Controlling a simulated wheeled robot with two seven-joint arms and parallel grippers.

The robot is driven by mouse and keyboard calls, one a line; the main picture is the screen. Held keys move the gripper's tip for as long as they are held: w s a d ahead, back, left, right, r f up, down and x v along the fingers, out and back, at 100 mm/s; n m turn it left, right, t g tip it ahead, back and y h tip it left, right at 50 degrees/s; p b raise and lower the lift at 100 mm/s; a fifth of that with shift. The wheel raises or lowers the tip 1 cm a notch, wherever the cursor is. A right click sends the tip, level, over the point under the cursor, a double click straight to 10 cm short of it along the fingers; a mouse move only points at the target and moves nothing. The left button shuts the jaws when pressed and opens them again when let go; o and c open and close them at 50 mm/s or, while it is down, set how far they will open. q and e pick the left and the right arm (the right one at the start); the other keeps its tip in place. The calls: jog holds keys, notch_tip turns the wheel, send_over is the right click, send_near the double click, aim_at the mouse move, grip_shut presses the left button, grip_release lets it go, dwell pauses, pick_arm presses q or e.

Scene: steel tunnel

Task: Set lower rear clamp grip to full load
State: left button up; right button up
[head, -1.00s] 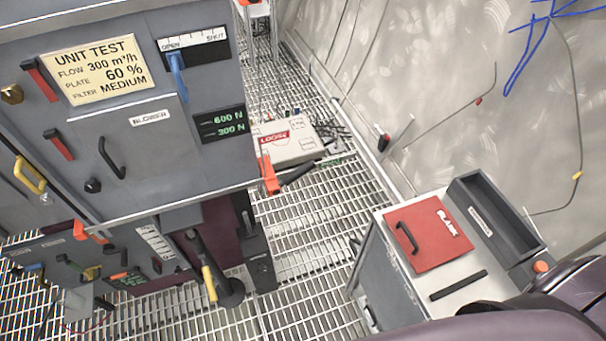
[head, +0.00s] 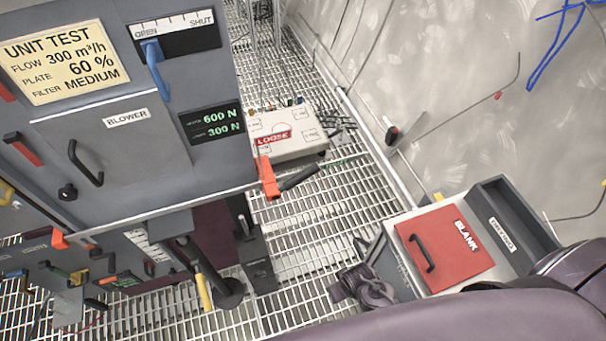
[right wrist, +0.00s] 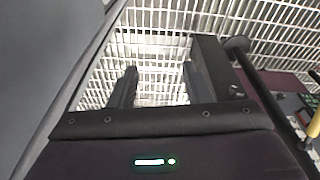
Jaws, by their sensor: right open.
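An orange clamp-like part (head: 267,178) with a black bar (head: 299,178) sticks out at the cabinet's lower right corner in the head view; I cannot tell for sure that it is the lower rear clamp. A dark display (head: 212,124) on the cabinet reads 600 N above 300 N in green, its small labels unclear. My right gripper (head: 368,250) is beside the grey cart, low over the grating and well apart from the orange part. In the right wrist view, my right gripper (right wrist: 157,84) is open and empty, fingers apart over grating. My left gripper is out of view.
A black post (head: 256,265) and a yellow-gripped lever (head: 203,290) stand below the cabinet (head: 130,170). The grey cart (head: 520,225) carries a red BLANK plate (head: 448,248). A white box marked LOOSE (head: 290,133) lies on the grating behind. Open grating (head: 310,230) lies between.

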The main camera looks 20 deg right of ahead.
aim_at(303, 177)
jog(key=w+r+n+t+b, duration=0.15)
jog(key=w+r, duration=0.25)
jog(key=r, duration=0.6)
jog(key=w+r+n+t+b, duration=0.15)
jog(key=w+r, duration=0.25)
jog(key=r, duration=0.5)
jog(key=w+a+r+n+t+y, duration=0.1)
jog(key=w+r+n+t+y, duration=0.1)
jog(key=n, duration=0.6)
jog(key=w+a+r+n+t+y, duration=0.2)
jog(key=w+n+t, duration=0.3)
jog(key=w+n, duration=0.2)
jog(key=w+a+r+n+t+y, duration=0.2)
jog(key=w+r+n+t+y, duration=0.1)
jog(key=n, duration=0.5)
jog(key=shift+w+n+t, duration=0.4)
jog(key=shift+w+t, duration=0.2)
jog(key=shift+w, duration=0.65)
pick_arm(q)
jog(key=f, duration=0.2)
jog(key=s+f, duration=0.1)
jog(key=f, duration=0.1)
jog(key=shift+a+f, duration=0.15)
pick_arm(e)
grip_shut()
